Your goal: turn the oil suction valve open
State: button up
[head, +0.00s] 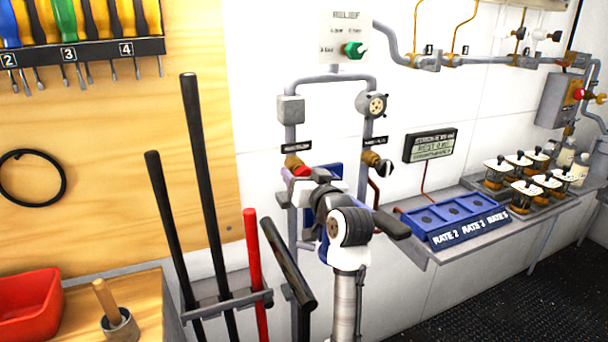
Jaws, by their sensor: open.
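Two brass-bodied valves sit on grey wall pipes. The left valve (292,162) has a red handle, partly covered by my arm. The right valve (371,158) has a dark handle (386,169) that stands out at a slant. Each has a small black label above it, too small to read, so I cannot tell which one is the oil suction valve. My gripper (305,181) is open, just below and in front of the red handle; its fingers are mostly hidden by my own wrist. I cannot tell whether they touch the handle.
Long dark bars and a red bar (255,275) stand in a rack (225,302) left of my arm. A blue tray (455,222) sits on the shelf to the right. A small display (431,146) is on the wall. A red bin (28,308) stands at lower left.

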jog(key=c, duration=1)
jog(key=shift+f+n+b, duration=0.1)
jog(key=shift+n+b, duration=0.2)
jog(key=n+b, duration=0.3)
jog(key=shift+f, duration=0.1)
jog(key=n+b, duration=0.4)
jog(key=n, duration=0.1)
jog(key=shift+n, duration=0.4)
jog(key=n+b, duration=0.3)
jog(key=n, duration=0.1)
jog(key=shift+n, duration=0.3)
jog(key=shift+n+b, duration=1.1)
jog(key=shift+n, duration=0.8)
